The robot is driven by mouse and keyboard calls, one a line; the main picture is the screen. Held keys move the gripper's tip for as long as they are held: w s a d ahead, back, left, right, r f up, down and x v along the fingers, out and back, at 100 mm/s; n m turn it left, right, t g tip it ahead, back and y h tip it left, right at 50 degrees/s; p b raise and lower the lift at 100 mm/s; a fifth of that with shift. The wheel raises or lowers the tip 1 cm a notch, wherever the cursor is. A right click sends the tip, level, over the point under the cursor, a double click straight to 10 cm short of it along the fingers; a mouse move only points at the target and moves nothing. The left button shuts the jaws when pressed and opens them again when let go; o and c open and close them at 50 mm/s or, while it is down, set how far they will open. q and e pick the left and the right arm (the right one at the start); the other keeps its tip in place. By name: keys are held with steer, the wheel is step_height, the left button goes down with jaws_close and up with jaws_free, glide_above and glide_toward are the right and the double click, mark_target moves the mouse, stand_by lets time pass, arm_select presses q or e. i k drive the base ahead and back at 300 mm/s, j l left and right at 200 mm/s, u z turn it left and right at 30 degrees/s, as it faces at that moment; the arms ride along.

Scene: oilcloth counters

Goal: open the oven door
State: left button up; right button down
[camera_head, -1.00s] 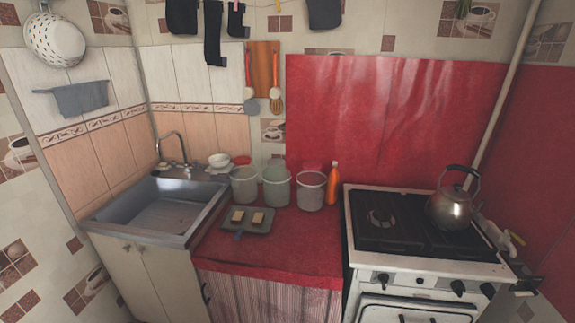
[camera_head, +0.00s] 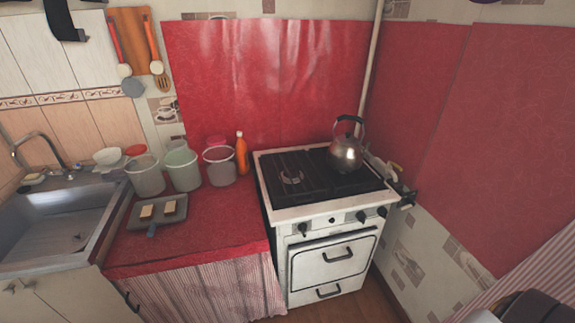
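The white stove (camera_head: 300,214) stands right of the red counter. Its oven door (camera_head: 330,265) is on the front below the knobs, shut, with a dark bar handle (camera_head: 338,254) near its top. A lower drawer front (camera_head: 328,290) with its own dark handle is under the door. Neither of my grippers shows in this view, so I cannot tell whether they are open or shut.
A metal kettle (camera_head: 346,153) stands on the stove's right rear. The red counter (camera_head: 225,225) holds several buckets, an orange bottle (camera_head: 241,155) and a grey tray (camera_head: 142,223). Brown floor (camera_head: 365,303) shows before the stove. A striped cloth (camera_head: 535,275) is at lower right.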

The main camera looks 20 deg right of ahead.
mark_target(319, 264)
steer(key=z, duration=1.3)
